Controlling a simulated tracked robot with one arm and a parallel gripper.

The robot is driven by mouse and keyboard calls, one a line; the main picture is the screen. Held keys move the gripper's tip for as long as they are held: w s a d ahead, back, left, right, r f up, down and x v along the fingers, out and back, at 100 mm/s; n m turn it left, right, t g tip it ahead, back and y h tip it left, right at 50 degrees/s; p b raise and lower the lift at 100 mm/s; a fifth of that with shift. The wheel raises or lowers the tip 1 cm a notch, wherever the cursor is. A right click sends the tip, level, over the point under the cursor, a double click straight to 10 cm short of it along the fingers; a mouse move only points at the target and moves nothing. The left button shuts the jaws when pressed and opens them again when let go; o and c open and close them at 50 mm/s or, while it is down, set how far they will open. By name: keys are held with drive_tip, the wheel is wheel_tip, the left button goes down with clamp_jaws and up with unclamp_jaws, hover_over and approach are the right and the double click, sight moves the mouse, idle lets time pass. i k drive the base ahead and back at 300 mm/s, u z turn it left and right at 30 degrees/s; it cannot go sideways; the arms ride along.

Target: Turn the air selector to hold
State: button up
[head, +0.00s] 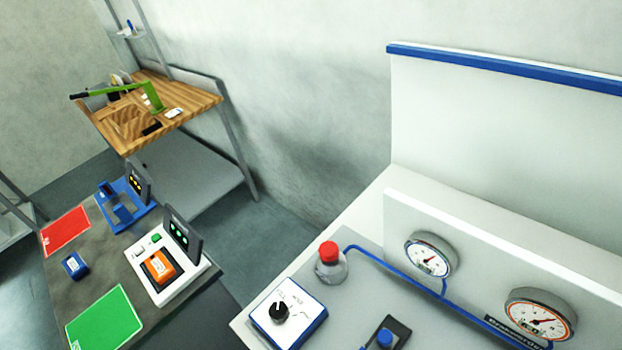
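The air selector is a black rotary knob (279,312) on a white plate with blue sides (300,328), at the bottom centre of the head view. It sits on a grey panel top. A light pointer line shows on the knob, pointing roughly up in the picture. My gripper is not in view, so its position relative to the knob does not show.
A blue tube (395,272) runs to two round gauges (429,257). A blue button on a black block (385,337) is to the right. A table with devices (62,292) stands left.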

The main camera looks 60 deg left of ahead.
sight(279, 312)
drive_tip(key=z, duration=0.1)
drive_tip(key=k, duration=1.85)
drive_tip(key=u, duration=0.65)
drive_tip(key=i, duration=1.5)
drive_tip(key=z, duration=0.35)
